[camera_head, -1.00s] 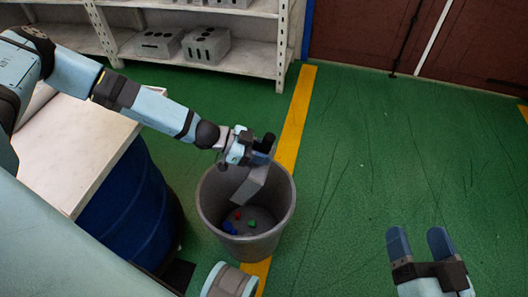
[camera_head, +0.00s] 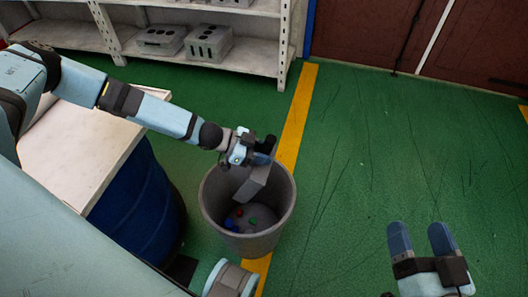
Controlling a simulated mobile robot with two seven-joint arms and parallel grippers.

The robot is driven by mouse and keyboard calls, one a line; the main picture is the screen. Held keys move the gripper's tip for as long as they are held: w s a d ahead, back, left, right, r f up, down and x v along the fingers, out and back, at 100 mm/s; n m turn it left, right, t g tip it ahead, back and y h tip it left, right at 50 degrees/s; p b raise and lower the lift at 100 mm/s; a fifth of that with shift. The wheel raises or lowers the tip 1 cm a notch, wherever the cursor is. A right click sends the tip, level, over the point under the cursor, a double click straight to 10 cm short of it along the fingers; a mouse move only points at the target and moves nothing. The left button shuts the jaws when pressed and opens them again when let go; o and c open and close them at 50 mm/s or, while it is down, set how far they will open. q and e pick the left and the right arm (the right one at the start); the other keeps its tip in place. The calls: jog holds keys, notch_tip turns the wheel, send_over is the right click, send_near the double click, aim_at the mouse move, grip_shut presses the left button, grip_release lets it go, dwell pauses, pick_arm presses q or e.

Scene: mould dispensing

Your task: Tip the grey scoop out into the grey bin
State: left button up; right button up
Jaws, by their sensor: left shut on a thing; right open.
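The grey bin (camera_head: 272,226) stands on the green floor, partly over the yellow line. Small red, blue and green pieces (camera_head: 238,217) lie at its bottom. My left gripper (camera_head: 263,152) is shut on the grey scoop (camera_head: 253,184), by the bin's far rim. The scoop is tilted steeply down over the bin's opening, and I see no pieces in it. The gripper hides part of its handle. My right gripper (camera_head: 422,240) is open and empty at the lower right, well apart from the bin.
A table with a pale top (camera_head: 85,160) and a blue drum (camera_head: 145,205) stand left of the bin. A white shelf (camera_head: 260,53) with grey blocks (camera_head: 208,43) is at the back. The green floor right of the bin is clear.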

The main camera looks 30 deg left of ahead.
pick_arm(q)
notch_tip(320, 180, down, 3)
jog(key=shift+f+b, duration=0.1)
jog(key=shift+b, duration=1.15)
jog(key=shift+r, duration=0.25)
